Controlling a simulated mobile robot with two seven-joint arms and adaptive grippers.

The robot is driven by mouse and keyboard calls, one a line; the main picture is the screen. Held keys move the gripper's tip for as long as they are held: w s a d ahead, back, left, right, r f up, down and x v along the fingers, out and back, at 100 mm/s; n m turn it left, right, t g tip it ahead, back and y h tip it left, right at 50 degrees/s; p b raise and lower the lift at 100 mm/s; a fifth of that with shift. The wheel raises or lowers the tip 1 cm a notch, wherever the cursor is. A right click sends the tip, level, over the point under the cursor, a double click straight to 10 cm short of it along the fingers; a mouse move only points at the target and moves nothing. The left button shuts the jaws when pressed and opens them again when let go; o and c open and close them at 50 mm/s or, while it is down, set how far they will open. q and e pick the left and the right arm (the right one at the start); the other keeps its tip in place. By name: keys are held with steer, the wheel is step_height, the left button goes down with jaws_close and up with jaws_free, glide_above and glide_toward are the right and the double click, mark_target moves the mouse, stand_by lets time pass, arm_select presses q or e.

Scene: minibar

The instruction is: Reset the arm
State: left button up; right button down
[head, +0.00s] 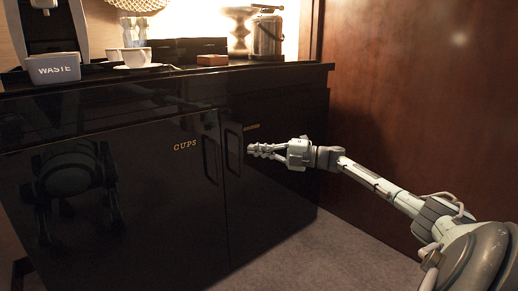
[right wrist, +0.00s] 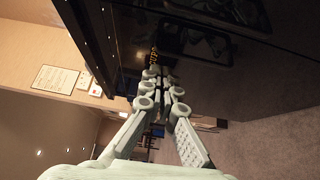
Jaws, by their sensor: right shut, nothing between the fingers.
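My right arm (head: 385,190) reaches in from the right in the head view, stretched toward the front of the black cabinet (head: 100,185). My right gripper (head: 252,150) is shut and empty, just in front of the right-hand door handle (head: 233,148). In the right wrist view the gripper fingers (right wrist: 160,85) are together beside the dark cabinet front (right wrist: 250,60). Whether the fingertips touch the cabinet, I cannot tell. My left gripper does not show.
On the counter stand a WASTE bin (head: 55,69), a white cup on a saucer (head: 137,58), a wooden box (head: 212,60) and a metal canister (head: 267,36). A brown wall panel (head: 425,90) closes the right side. Carpet (head: 320,255) lies open below my arm.

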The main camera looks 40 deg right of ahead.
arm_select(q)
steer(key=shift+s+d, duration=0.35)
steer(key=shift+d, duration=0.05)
arm_select(e)
steer(key=shift+s+d+y, duration=0.1)
steer(key=shift+s+y, duration=0.2)
steer(key=shift+s, duration=0.15)
